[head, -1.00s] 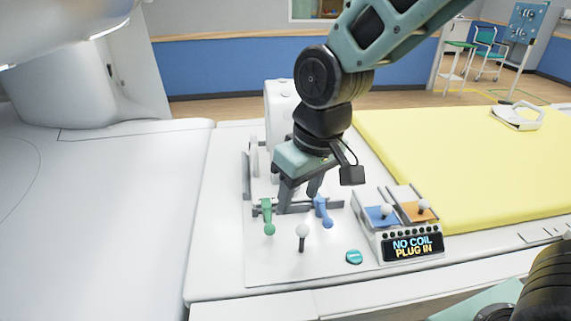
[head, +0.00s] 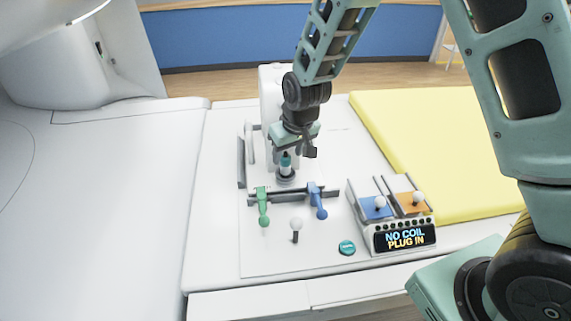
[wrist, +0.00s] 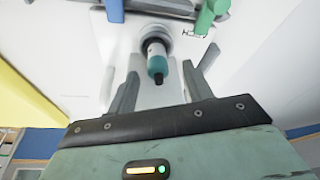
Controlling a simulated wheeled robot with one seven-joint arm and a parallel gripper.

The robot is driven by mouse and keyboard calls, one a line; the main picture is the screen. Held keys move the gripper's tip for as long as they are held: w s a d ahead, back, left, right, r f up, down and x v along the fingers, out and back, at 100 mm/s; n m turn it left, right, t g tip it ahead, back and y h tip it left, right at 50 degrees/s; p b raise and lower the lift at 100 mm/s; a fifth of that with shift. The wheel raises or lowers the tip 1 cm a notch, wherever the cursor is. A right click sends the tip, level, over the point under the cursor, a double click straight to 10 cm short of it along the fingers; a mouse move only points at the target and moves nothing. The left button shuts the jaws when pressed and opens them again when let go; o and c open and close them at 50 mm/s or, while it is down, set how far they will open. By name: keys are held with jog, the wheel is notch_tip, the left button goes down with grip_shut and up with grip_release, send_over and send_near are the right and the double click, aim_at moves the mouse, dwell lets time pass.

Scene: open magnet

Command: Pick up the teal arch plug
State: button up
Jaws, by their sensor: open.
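The teal arch plug (head: 286,167) stands in a round grey socket (head: 287,181) on the white panel, below my gripper (head: 290,150) in the head view. It has a dark tip, a teal band and a pale lower part. In the wrist view the plug (wrist: 156,64) points toward the camera, and its pale end meets the socket ring. My gripper (wrist: 161,75) is open there, with one finger on each side of the plug in the picture. No contact shows between fingers and plug. In the head view the fingers are mostly hidden.
A grey rail with a green lever (head: 263,206) and a blue lever (head: 317,200) lies in front of the socket. A white-knobbed lever (head: 296,225), a teal button (head: 347,247) and a display box (head: 404,238) are nearer. A yellow pad (head: 440,150) lies right.

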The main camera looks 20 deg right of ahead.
aim_at(287, 157)
jog(key=shift+w+p+x, duration=0.15)
jog(key=shift+p+x, duration=0.45)
jog(key=shift+x, duration=1)
jog(key=shift+w+p+x, duration=0.15)
jog(key=shift+p+x, duration=0.45)
jog(key=shift+x, duration=1.05)
jog(key=shift+d+r, duration=0.1)
jog(key=shift+d, duration=0.05)
jog(key=shift+c, duration=0.3)
grip_shut()
jog(key=shift+r, duration=0.15)
